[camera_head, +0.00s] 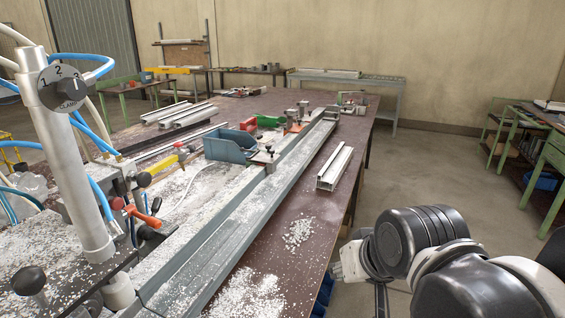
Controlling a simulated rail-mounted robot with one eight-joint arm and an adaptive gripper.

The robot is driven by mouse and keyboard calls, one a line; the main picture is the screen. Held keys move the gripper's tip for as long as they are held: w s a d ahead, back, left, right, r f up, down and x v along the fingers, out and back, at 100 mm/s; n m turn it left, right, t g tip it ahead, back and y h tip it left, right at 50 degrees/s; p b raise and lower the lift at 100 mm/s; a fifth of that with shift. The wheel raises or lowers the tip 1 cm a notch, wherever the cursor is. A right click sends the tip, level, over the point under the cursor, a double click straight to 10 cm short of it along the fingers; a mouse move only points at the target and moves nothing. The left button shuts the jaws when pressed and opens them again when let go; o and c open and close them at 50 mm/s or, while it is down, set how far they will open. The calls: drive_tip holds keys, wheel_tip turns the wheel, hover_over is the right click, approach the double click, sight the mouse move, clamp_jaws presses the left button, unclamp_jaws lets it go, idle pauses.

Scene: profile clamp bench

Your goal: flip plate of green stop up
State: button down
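A green piece (268,121) shows on the bench behind the rail, just beyond a blue bin. It is small here, and I cannot tell whether it is the green stop or how its plate lies. A small metal stop with a dark knob (264,156) sits on the long rail beside the blue bin. A second stop with an orange-red part (295,127) sits farther along the rail. My arm is at the lower right, off the bench's right edge, well away from these stops. My gripper's fingers are not clearly visible.
The long metal rail (225,225) runs away along the brown bench. A blue bin (231,146) stands left of it. A cut profile (334,167) and chip piles (298,233) lie on the right. A post with a numbered dial (66,86) rises at the left.

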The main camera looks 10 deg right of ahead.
drive_tip(key=w+r+m+y, duration=0.2)
drive_tip(key=w+r+m, duration=0.15)
drive_tip(key=w, duration=0.75)
drive_tip(key=w+r+m+y, duration=0.2)
drive_tip(key=w+m, duration=0.3)
drive_tip(key=w, duration=0.6)
drive_tip(key=w+r+m+y, duration=0.2)
drive_tip(key=w+r+m, duration=0.15)
drive_tip(key=w, duration=0.75)
drive_tip(key=m+y+p, duration=0.1)
drive_tip(key=m+y, duration=0.5)
drive_tip(key=m, duration=0.6)
approach(265, 159)
drive_tip(key=d+f, duration=0.2)
drive_tip(key=d, duration=0.5)
drive_tip(key=shift+s+a+r+t, duration=0.15)
drive_tip(key=shift+r+t, duration=0.1)
drive_tip(key=shift+t, duration=0.15)
drive_tip(key=shift+a, duration=0.15)
drive_tip(key=x, duration=1)
drive_tip(key=shift+f, duration=0.2)
drive_tip(key=shift+r+h, duration=0.2)
drive_tip(key=shift+h, duration=0.1)
